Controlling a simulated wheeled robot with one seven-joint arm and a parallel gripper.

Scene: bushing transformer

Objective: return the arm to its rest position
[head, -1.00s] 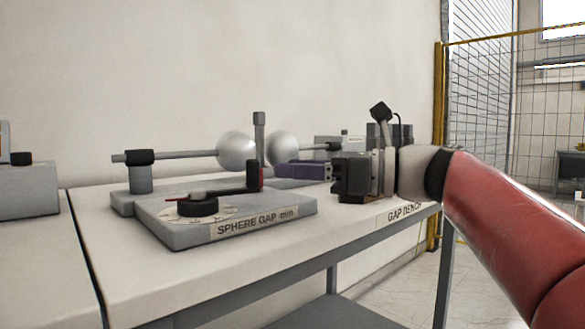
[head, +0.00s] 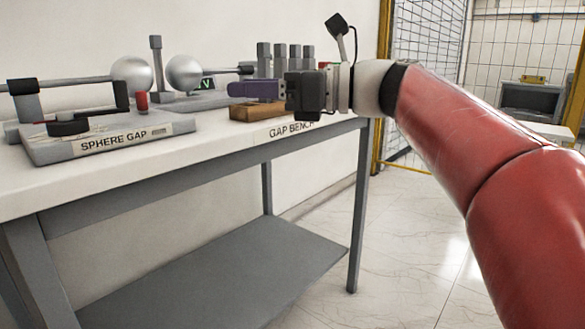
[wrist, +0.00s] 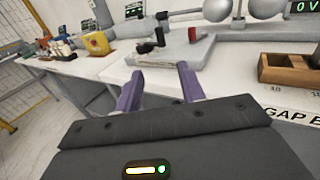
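My red arm reaches in from the right of the head view. My gripper (head: 256,90), with purple fingers and a dark body, is held above the right part of the gap bench (head: 225,139). In the wrist view my gripper (wrist: 157,92) shows its two purple fingers spread apart with nothing between them. The sphere gap unit (head: 106,141), a grey base with a black knob, stands on the bench to the left of my gripper. Its two silver spheres (head: 133,73) are behind the base.
A brown wooden block holder (head: 254,112) sits near the bench edge, just below my gripper in the head view. Several grey blocks (head: 279,62) stand behind it. The wrist view shows a yellow box (wrist: 96,43) on a farther bench. Floor right of the bench (head: 400,230) looks clear.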

